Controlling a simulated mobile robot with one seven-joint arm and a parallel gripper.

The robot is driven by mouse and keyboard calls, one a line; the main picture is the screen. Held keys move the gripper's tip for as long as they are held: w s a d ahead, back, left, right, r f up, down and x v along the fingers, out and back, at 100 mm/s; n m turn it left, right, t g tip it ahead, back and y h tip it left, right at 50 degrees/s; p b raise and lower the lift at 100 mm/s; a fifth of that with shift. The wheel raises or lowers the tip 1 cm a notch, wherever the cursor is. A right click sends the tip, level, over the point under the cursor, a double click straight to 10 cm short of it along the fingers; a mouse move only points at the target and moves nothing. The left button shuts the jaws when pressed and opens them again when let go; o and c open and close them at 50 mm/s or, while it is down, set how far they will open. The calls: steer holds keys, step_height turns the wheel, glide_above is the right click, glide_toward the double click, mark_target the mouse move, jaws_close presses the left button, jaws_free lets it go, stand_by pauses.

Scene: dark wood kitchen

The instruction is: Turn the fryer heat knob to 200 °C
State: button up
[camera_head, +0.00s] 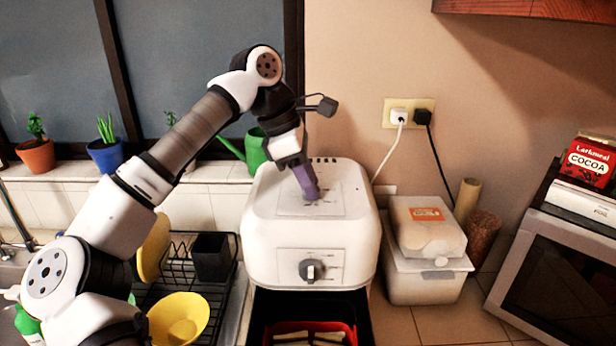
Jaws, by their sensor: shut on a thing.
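A white fryer (262,225) stands on the counter in the middle. A dark round knob (312,270) sits on its front panel, and my gripper is apart from it. A second panel with faint markings lies on the sloping top. My gripper (310,196) points down onto this top panel, its purple fingers closed on a knob there. The fingers hide that knob. The scale markings of both panels are too small to read, so I cannot tell which knob sets heat or where either points.
The fryer's drawer is out below, with a red-rimmed basket (310,326) holding pale food pieces. A dish rack and yellow bowl (180,318) are left. White containers (428,270) stand close at the right, a microwave (560,265) beyond. A wall socket (408,113) is behind.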

steer(key=o, duration=1)
steer(key=shift+c, duration=0.2)
steer(key=shift+r, duration=0.1)
steer(key=v, duration=1.3)
steer(key=shift+a+r+b, duration=0.2)
steer(key=shift+r+b, duration=0.05)
steer(key=shift+b, duration=0.15)
